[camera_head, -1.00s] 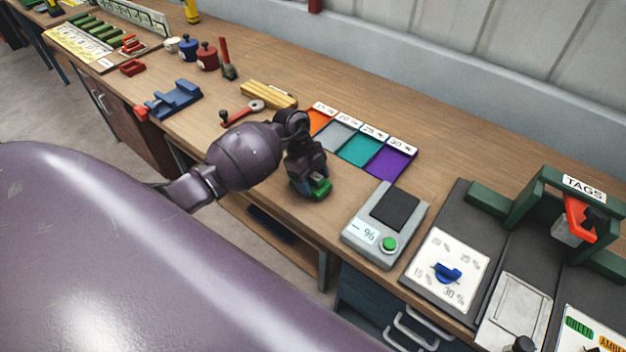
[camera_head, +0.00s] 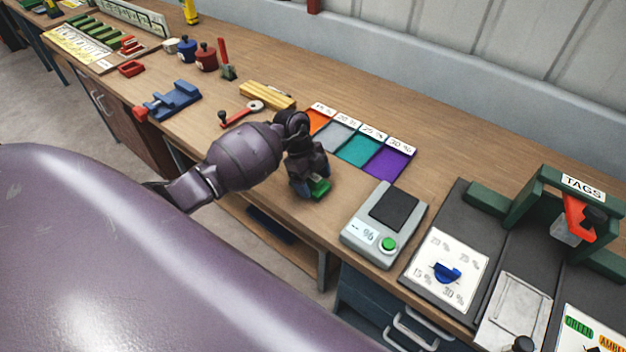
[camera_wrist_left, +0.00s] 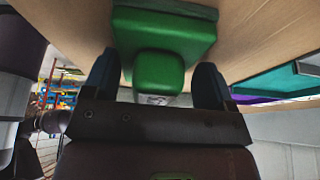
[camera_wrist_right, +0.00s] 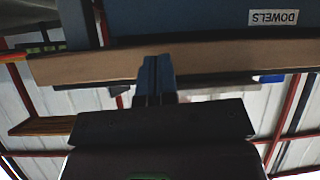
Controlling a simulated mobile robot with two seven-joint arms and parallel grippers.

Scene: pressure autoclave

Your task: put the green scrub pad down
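The green scrub pad (camera_head: 321,188) rests on the wooden bench top, between the coloured squares and the bench's front edge. My left gripper (camera_head: 308,186) is directly over it. In the left wrist view, the green pad (camera_wrist_left: 165,30) lies against the wood, with its block-shaped grip (camera_wrist_left: 158,72) between the fingers of my left gripper (camera_wrist_left: 157,88). Gaps show on both sides of the grip, so the fingers are open around it, apart from it. My right gripper (camera_wrist_right: 154,78) has its fingers together and empty, with a bench underside and a DOWELS label near it.
Orange, grey, teal and purple squares (camera_head: 387,163) lie behind the pad. A grey meter (camera_head: 385,225) with a green button stands to its right. A red wrench-like tool (camera_head: 242,113), yellow block (camera_head: 267,95) and blue fixture (camera_head: 172,100) lie left. Bare wood surrounds the pad.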

